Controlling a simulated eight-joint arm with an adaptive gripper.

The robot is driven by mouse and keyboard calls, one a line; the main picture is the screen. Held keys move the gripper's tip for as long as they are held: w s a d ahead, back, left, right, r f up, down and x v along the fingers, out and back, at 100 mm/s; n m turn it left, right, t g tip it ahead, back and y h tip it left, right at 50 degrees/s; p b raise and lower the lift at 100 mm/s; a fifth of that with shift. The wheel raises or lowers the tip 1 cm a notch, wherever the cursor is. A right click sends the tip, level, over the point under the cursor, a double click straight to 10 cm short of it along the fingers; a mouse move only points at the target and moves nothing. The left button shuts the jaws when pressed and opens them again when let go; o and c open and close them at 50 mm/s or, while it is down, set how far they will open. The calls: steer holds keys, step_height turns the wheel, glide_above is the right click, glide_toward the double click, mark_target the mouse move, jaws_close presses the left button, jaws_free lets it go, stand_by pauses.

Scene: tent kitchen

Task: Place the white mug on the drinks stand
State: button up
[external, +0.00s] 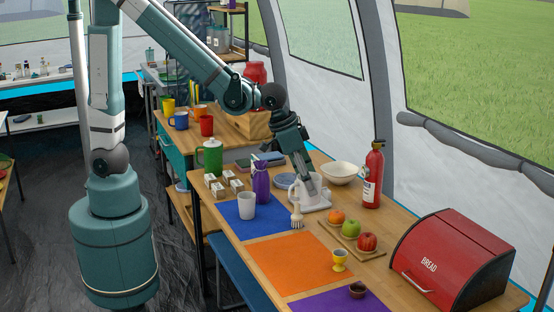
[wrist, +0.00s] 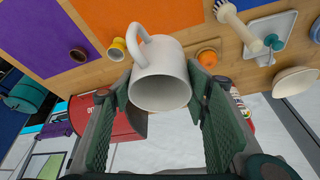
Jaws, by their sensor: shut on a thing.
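The white mug (wrist: 160,76) fills the middle of the wrist view, between my two fingers, with its handle at the upper left and its opening toward the camera. My gripper (wrist: 158,110) is shut on it. No stand is plainly marked as the drinks stand. A wooden counter (external: 226,124) behind holds coloured mugs and a red container on a wooden crate (external: 255,123).
Near the gripper are a white bowl (external: 340,172), a fire extinguisher (external: 373,176), a brush (external: 297,213) and fruit on a board (external: 347,237). A white tumbler (external: 247,206), a purple bottle (external: 261,184) and a green pot (external: 210,155) stand left.

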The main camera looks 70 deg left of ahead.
step_height(320, 180, up, 4)
steer(key=r, duration=0.1)
steer(key=w+a+p, duration=0.1)
steer(key=w+a, duration=0.4)
steer(key=a, duration=0.6)
steer(key=w+a+p, duration=0.1)
steer(key=w+a, duration=0.4)
steer(key=a, duration=0.7)
steer(key=w+a+m+p, duration=0.2)
steer(key=a, duration=2.4)
steer(key=s+a+m+h+p, duration=0.1)
steer(key=s+a, duration=0.4)
steer(key=a, duration=0.9)
steer(key=s+a+p, duration=0.1)
steer(key=s+a, duration=0.4)
steer(key=a, duration=0.8)
steer(key=s+a+m+g+p, duration=0.1)
steer(key=s+a+p, duration=0.1)
steer(key=s+a, duration=1.4)
steer(key=shift+h, duration=0.3)
steer(key=shift+w+a+f, duration=0.15)
steer(key=shift+a+f, duration=0.1)
steer(key=shift+f, duration=0.6)
steer(key=shift+w+a+f, duration=0.1)
steer(key=shift+a+f, duration=0.15)
steer(key=shift+f, duration=0.65)
steer(key=shift+w+a+f, duration=0.15)
steer(key=shift+a+f, duration=0.1)
steer(key=shift+f, duration=0.6)
